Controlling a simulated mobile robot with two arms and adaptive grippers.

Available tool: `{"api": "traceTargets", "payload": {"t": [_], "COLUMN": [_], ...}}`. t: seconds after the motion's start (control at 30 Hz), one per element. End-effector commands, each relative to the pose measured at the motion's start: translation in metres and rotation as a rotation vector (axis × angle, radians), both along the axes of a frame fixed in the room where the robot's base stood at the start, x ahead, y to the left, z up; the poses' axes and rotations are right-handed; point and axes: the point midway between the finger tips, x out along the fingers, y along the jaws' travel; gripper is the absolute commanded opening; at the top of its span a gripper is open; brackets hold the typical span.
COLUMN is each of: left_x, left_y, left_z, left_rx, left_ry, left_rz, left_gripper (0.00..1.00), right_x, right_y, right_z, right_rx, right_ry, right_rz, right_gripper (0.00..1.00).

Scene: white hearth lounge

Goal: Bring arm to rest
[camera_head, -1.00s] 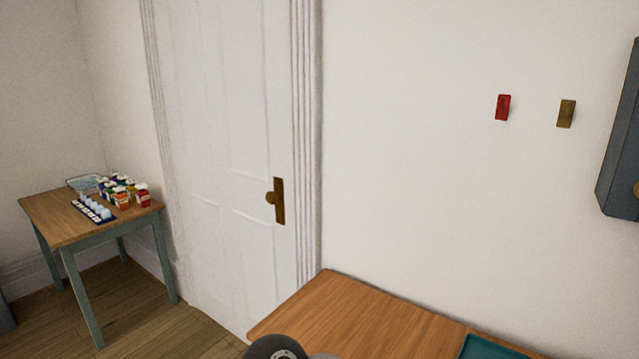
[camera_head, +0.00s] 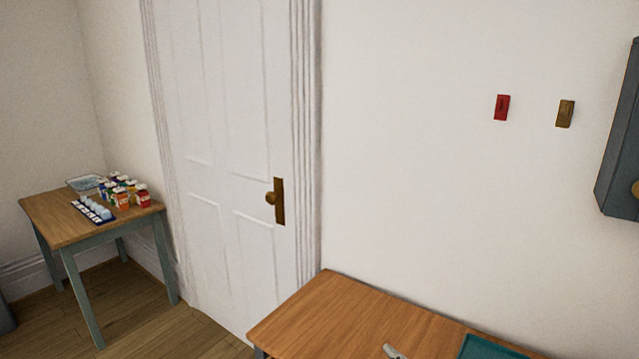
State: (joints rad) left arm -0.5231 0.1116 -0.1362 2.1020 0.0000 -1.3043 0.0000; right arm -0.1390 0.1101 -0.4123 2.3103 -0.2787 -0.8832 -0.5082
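Neither of my grippers can be made out in the head view. A small pale grey piece (camera_head: 394,351) shows at the bottom edge, over the near wooden table (camera_head: 335,312). It is cut off by the frame, and I cannot tell whether it is part of my arm or a thing on the table.
A teal tray (camera_head: 490,347) lies at the near table's right. A white door (camera_head: 225,150) with a brass knob is shut. A side table (camera_head: 60,222) at left holds several small bottles (camera_head: 122,190). A grey cabinet (camera_head: 622,140), red switch (camera_head: 502,107) and brass switch (camera_head: 565,113) are on the wall.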

Motion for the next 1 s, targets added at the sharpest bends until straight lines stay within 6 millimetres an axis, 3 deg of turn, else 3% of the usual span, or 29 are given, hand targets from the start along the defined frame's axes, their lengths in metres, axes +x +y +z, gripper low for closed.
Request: {"api": "traceTargets", "payload": {"t": [0.03, 0.1, 0.2, 0.4, 0.6, 0.63, 0.87, 1.0], "left_x": [0.0, -0.001, -0.004, -0.01, -0.016, -0.015, -0.005, -0.001], "left_y": [0.0, 0.001, 0.002, 0.003, 0.004, 0.004, 0.002, 0.001], "left_z": [0.015, 0.033, 0.055, 0.087, 0.114, 0.093, 0.011, -0.054], "left_rx": [-0.001, -0.001, -0.001, -0.001, -0.002, 0.0, 0.0, 0.0], "left_ry": [-0.01, -0.017, -0.025, -0.038, -0.049, -0.039, -0.02, -0.004], "left_rz": [0.001, 0.002, 0.003, 0.005, 0.006, 0.006, 0.003, 0.001], "left_gripper": [0.35, 0.35, 0.35, 0.35, 0.35, 0.35, 0.35, 0.35], "right_x": [-0.018, -0.046, -0.088, -0.163, -0.234, -0.228, -0.216, -0.212], "right_y": [-0.017, -0.039, -0.062, -0.092, -0.112, -0.111, -0.108, -0.107], "right_z": [-0.031, -0.069, -0.11, -0.156, -0.18, -0.198, -0.279, -0.343], "right_rx": [0.059, 0.137, 0.225, 0.335, 0.397, 0.396, 0.387, 0.38], "right_ry": [0.13, 0.301, 0.505, 0.796, 1.022, 1.018, 1.028, 1.044], "right_rz": [-0.056, -0.14, -0.256, -0.45, -0.627, -0.621, -0.618, -0.62], "right_gripper": [0.86, 0.86, 0.86, 0.86, 0.86, 0.86, 0.86, 0.86]}}
